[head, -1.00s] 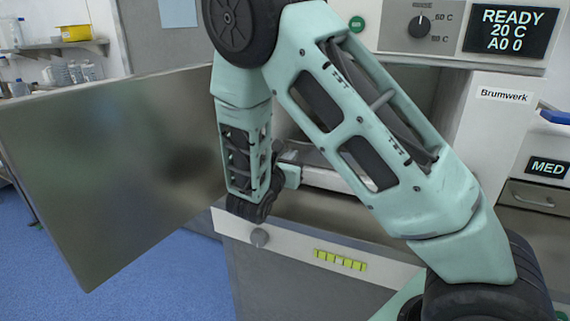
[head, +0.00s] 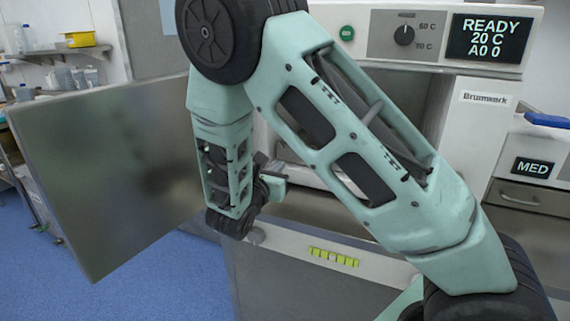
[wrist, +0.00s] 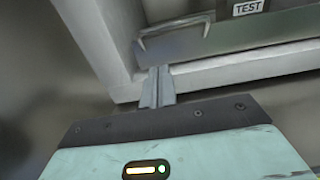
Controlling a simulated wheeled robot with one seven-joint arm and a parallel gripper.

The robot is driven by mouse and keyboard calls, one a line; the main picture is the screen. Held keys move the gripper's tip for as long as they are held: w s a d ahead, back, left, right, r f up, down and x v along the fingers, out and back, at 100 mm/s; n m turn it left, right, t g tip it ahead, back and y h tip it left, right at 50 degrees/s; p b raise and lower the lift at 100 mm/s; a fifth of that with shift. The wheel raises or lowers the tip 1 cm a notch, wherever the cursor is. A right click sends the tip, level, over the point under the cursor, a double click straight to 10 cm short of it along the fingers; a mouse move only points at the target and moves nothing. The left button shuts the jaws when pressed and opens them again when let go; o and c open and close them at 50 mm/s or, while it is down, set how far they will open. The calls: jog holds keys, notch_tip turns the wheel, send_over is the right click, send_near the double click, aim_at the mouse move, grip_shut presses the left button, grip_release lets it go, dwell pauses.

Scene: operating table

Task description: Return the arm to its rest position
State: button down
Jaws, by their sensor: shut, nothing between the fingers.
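My arm is bent in front of an open cabinet machine (head: 483,130) in the head view. Its upper link rises from the lower right, and its forearm hangs down at the left. My gripper (head: 274,180) is mostly hidden behind the forearm there, in front of the machine's opening. In the wrist view, my gripper (wrist: 156,88) has its two fingers together with nothing between them. The fingertips are close to a pale frame edge; I cannot tell whether they touch it.
The machine's metal door (head: 105,170) stands wide open at the left, close to my forearm. A display (head: 490,38) reads READY 20 C. The wrist view shows a TEST label (wrist: 249,7) and a metal wire handle (wrist: 175,35). Blue floor (head: 175,275) is free at the lower left.

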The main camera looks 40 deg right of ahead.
jog(key=v, duration=0.7)
jog(key=shift+s+a+b, duration=0.15)
jog(key=shift+b, duration=0.15)
